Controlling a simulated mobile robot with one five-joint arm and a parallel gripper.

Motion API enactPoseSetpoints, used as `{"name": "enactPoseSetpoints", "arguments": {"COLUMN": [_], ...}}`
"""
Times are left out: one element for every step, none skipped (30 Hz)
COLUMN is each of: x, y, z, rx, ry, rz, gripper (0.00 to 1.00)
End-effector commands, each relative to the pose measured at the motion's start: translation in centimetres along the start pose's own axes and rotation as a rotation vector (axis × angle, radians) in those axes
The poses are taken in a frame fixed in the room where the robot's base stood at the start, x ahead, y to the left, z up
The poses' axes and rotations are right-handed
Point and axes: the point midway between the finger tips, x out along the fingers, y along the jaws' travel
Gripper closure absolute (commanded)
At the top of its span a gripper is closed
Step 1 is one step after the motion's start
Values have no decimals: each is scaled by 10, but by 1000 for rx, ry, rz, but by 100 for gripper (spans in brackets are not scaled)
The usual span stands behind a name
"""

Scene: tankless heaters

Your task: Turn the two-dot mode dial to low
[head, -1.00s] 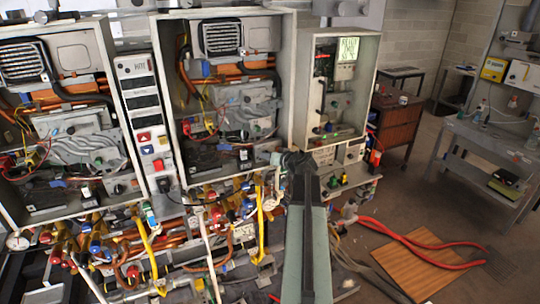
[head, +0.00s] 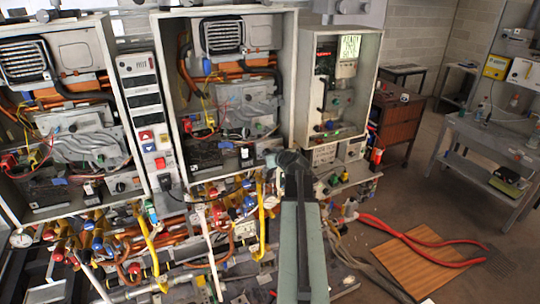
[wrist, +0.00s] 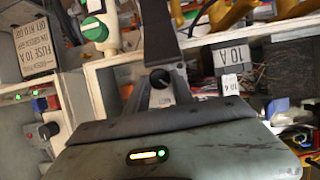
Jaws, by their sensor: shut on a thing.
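My gripper (head: 290,160) is at the lower right corner of the middle open heater cabinet (head: 292,75). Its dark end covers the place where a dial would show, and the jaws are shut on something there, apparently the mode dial. In the wrist view my gripper (wrist: 160,50) runs up to the top edge, narrow and closed; its tips and what they hold are not clear. The dial's dots and pointer cannot be read. A similar dark dial (head: 120,187) shows at the bottom of the left cabinet.
Yellow pipes (head: 262,220) and several valves hang below the cabinets. A smaller cabinet (head: 338,85) stands to the right. In the wrist view, a 10A label (wrist: 230,55) and a fuse sign (wrist: 35,50) are near.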

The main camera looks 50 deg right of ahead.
Motion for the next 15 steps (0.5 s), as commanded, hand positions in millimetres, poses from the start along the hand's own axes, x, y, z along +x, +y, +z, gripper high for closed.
{"name": "enactPoseSetpoints", "arguments": {"x": [0, 0, 0, 0, 0, 0, 0, 0, 0, 0, 0, 0, 0, 0, 0], "y": [0, 0, 0, 0, 0, 0, 0, 0, 0, 0, 0, 0, 0, 0, 0], "z": [1, 1, 1, 1, 1, 1, 1, 1, 1, 0, 0, 0, 0, 0, 0], "rx": [-3, -3, -3, -3, -3, -3, -3, -2, -2, -2, -2, -1, -1, -1, -1], "ry": [-2, -2, -2, -2, -2, -2, -2, -2, -1, -1, -1, -1, -1, -1, -1], "rz": [-1, -1, -1, -1, -1, -1, -1, -1, -1, -1, -1, 0, 0, 0, 0], "gripper": [100, 100, 100, 100, 100, 62, 62, 62, 62, 62, 62, 62, 62, 62, 62]}}
